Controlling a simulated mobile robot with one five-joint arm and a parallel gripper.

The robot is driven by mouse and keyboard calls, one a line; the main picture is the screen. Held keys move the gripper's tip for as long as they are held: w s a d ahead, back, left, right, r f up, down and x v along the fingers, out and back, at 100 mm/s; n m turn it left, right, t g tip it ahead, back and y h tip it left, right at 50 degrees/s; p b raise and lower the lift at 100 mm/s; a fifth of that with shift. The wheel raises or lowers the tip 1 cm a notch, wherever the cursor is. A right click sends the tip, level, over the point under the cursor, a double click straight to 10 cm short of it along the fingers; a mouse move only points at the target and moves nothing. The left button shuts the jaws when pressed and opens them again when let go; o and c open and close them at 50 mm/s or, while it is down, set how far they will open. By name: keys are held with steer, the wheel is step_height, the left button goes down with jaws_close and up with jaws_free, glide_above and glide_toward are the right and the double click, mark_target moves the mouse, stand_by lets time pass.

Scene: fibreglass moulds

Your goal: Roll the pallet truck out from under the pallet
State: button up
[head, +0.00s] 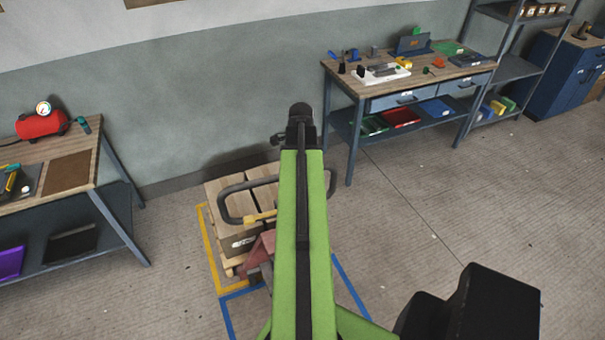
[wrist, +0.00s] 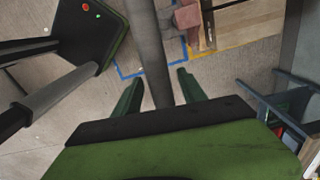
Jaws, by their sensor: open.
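The pallet truck (head: 257,254) has a dull red body and a dark loop handle (head: 224,205), part of it hidden behind my green arm. It stands at the near end of a wooden pallet (head: 229,266) loaded with cardboard boxes (head: 233,226). The red body also shows at the top of the wrist view (wrist: 187,16), beside the boxes. My gripper (wrist: 160,86) is open in the wrist view, with its green fingers apart. A grey bar (wrist: 150,50), apparently the truck's handle, runs between them, with visible gaps. The head view does not show the fingers.
Yellow tape (head: 207,250) outlines the pallet's spot, and blue tape (head: 350,285) marks the floor nearer me. A workbench (head: 110,185) stands left and another (head: 345,88) back right. The floor on the right is clear.

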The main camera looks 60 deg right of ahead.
step_height(320, 180, down, 5)
steer(key=b, duration=0.3)
steer(key=shift+c, duration=0.3)
jaws_close()
stand_by(0.9)
